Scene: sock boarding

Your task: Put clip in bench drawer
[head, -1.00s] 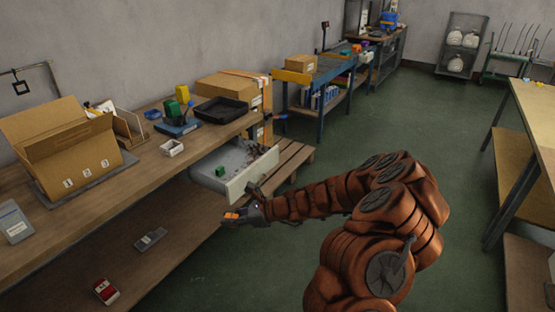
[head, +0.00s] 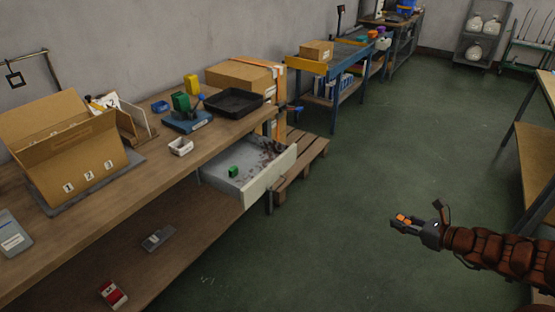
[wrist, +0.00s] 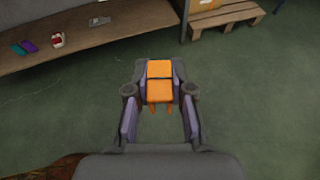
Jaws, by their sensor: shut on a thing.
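My gripper (head: 402,222) is shut on an orange clip (wrist: 159,83), which sits between the fingertips in the wrist view. The clip also shows as small orange patches (head: 403,217) in the head view. The gripper is over open floor at the right, well away from the bench (head: 75,247). The bench drawer (head: 270,182) is pulled open under the bench top. A small green thing (head: 233,171) and several small dark pieces lie inside it.
A wooden pallet (head: 302,160) lies beyond the drawer. The green floor between drawer and gripper is clear.

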